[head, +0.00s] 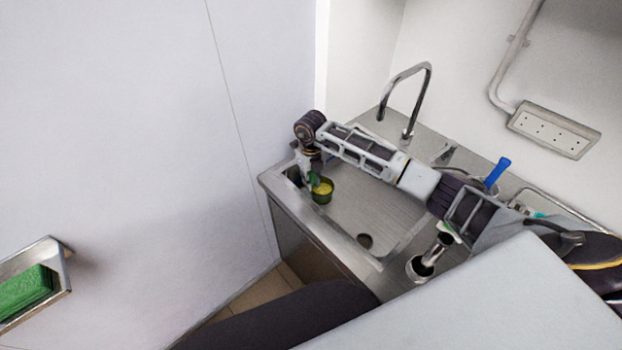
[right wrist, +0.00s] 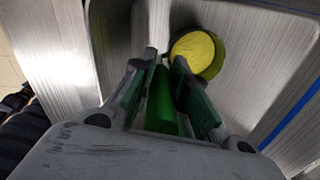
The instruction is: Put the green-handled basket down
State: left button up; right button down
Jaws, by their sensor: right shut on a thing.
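The green-handled basket is a small round green cup with a yellow inside (head: 322,191), over the left end of the sink basin (head: 365,205) in the head view. My right gripper (head: 309,170) comes down from above at its left side. In the right wrist view, the gripper (right wrist: 164,80) is shut on the green handle (right wrist: 160,100), and the yellow inside of the basket (right wrist: 198,52) shows just beyond the fingertips. I cannot tell whether the basket's bottom touches the sink. My left gripper is not in view.
A curved tap (head: 428,85) stands behind the basin. A blue-handled tool (head: 497,172) and a metal cup (head: 418,268) are to the right. The basin floor right of the basket is mostly bare, with a round drain (head: 366,241). A wall is at left.

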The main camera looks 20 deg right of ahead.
jog(key=shift+f, duration=0.1)
jog(key=c, duration=1.4)
grip_release()
jog(key=shift+r, duration=0.9)
jog(key=shift+r+b, duration=1.05)
jog(key=shift+r, duration=4.15)
